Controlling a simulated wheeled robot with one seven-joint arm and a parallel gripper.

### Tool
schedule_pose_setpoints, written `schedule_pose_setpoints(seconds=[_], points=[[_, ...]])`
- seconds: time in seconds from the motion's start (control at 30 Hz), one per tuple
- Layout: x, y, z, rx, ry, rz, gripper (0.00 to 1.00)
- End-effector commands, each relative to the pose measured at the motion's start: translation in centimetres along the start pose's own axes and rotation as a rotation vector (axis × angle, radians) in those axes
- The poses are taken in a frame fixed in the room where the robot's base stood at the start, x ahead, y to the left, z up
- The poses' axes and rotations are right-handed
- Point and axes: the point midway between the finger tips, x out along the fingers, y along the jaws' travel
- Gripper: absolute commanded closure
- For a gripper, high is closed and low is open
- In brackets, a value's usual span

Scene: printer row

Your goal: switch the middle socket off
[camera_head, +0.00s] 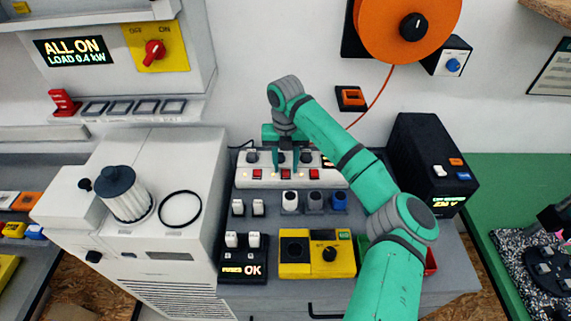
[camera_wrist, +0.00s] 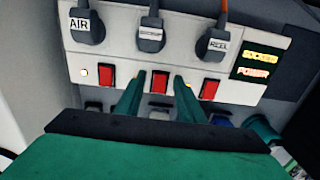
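A white socket strip (camera_head: 268,183) stands at the back of the bench with three plugs and three red rocker switches. In the wrist view the left plug reads AIR (camera_wrist: 87,24) and the right plug reads REEL (camera_wrist: 216,45); the middle plug's label (camera_wrist: 150,34) is too small to read. The middle red switch (camera_wrist: 159,82) sits below the middle plug. My gripper (camera_wrist: 158,88) is open and empty, its green fingertips on either side of that switch; whether they touch the strip I cannot tell. Small lamps glow beside the switches.
The strip's display (camera_wrist: 257,63) is lit, its words hard to read. White, grey and blue knobbed parts (camera_head: 314,202) stand in front of the strip. A yellow box (camera_head: 296,267) and a black OK box (camera_head: 243,266) are nearer. A white machine (camera_head: 190,165) stands left, a black box (camera_head: 425,150) right.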

Motion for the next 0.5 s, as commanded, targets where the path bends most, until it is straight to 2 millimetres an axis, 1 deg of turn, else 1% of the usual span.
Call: schedule_pose_setpoints(seconds=[0.27, 0.3, 0.37, 0.4, 0.43, 0.5], points=[[0.18, 0.02, 0.01, 0.0, 0.0, 0.0, 0.65], [0.18, 0.02, 0.01, 0.0, 0.0, 0.0, 0.67], [0.17, 0.02, 0.01, 0.0, 0.0, 0.0, 0.82], [0.17, 0.03, 0.01, 0.0, 0.0, 0.0, 0.91], [0.16, 0.03, 0.01, 0.0, 0.0, 0.0, 0.98], [0.16, 0.03, 0.01, 0.0, 0.0, 0.0, 1.0]])
